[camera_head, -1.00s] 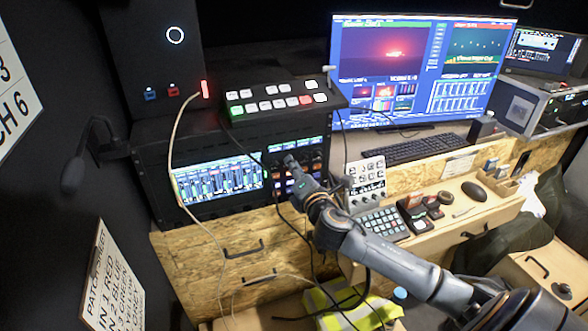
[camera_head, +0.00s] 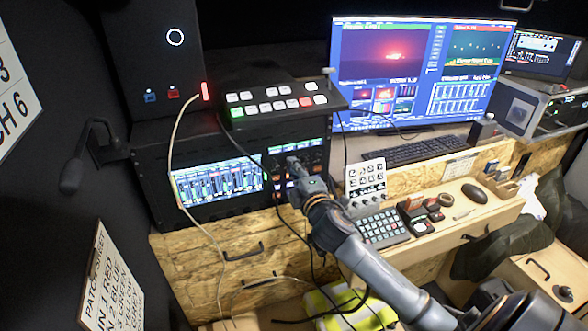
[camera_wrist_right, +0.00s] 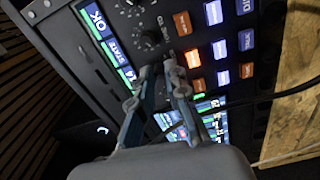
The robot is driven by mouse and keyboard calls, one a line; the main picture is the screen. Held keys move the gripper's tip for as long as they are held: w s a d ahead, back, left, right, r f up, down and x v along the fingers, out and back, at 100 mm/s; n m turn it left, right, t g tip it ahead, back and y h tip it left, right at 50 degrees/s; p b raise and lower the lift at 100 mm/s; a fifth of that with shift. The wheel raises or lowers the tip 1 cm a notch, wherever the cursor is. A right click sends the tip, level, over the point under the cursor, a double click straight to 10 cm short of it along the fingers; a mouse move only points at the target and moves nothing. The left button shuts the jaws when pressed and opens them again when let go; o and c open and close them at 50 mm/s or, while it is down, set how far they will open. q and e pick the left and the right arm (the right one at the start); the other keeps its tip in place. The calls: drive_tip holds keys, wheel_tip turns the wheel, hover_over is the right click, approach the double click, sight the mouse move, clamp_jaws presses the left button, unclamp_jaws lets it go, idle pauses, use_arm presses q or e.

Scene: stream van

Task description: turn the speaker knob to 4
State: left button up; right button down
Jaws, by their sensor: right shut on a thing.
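My right gripper (camera_head: 294,166) is at the control panel of the black rack unit, right of its lit meter screen (camera_head: 218,182). In the right wrist view its two fingers (camera_wrist_right: 172,68) are close together at the panel, shut on a small knob mostly hidden between the tips. Another dark round knob (camera_wrist_right: 151,40) with a printed scale shows just beyond the fingertips. I cannot read which number the held knob points to. My left gripper is not in view.
Lit square buttons (camera_wrist_right: 218,48) sit close beside the fingers. A switcher (camera_head: 282,102) with coloured keys stands above the rack. A pale cable (camera_head: 172,150) hangs in front of the rack's left part. A keypad (camera_head: 379,227) lies on the desk right of my arm.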

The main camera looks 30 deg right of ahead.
idle(0.4)
drive_tip(key=c, duration=1.6)
unclamp_jaws()
drive_tip(key=v, duration=1.2)
